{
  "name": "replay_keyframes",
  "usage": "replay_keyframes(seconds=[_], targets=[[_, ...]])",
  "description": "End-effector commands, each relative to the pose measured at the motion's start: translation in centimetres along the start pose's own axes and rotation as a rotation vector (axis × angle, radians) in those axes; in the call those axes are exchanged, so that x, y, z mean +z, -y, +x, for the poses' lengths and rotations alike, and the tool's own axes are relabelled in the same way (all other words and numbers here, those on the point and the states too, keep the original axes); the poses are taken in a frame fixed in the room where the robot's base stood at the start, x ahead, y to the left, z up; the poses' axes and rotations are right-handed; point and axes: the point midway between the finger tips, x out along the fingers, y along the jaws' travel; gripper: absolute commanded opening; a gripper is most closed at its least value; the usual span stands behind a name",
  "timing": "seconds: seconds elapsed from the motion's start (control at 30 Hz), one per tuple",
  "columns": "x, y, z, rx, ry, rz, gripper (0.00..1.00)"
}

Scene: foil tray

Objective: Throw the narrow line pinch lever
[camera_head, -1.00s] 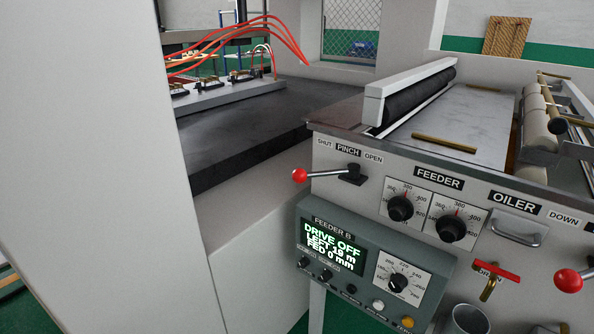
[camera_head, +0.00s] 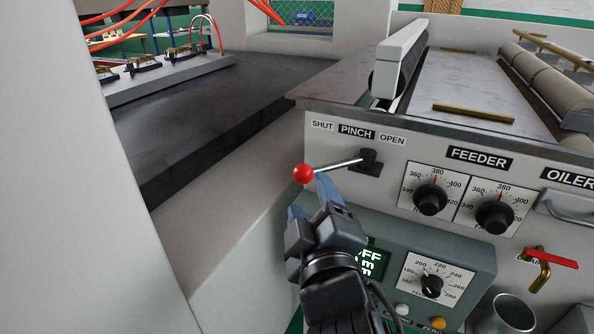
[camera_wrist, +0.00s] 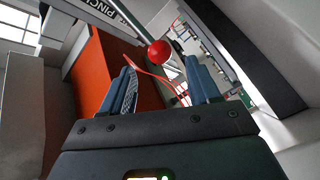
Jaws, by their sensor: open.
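The pinch lever (camera_head: 337,166) is a thin metal rod with a red ball knob (camera_head: 303,174) at its left end. It comes out of a black pivot block (camera_head: 369,161) under the PINCH label and points to the SHUT side. My gripper (camera_head: 311,196) is open, with blue fingers just below the knob in the head view. In the wrist view the red knob (camera_wrist: 159,51) shows ahead of and between the open fingertips (camera_wrist: 160,72). I cannot tell whether any finger touches it.
A green-grey control box (camera_head: 436,263) with a dial juts out right of my gripper. FEEDER dials (camera_head: 431,199) and a red-handled valve (camera_head: 551,257) are further right. A white machine wall (camera_head: 101,190) stands at left. A dark slab (camera_head: 210,118) lies behind the lever.

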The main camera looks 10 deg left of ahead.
Motion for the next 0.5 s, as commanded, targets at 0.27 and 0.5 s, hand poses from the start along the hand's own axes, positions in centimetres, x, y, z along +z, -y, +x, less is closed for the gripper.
replay_keyframes(seconds=[0.27, 0.5], targets=[[-0.1, -0.1, 3.6, 0.002, 0.0, 0.0, 0.61], [0.0, -0.1, 6.7, 0.001, 0.0, 0.001, 0.61]])
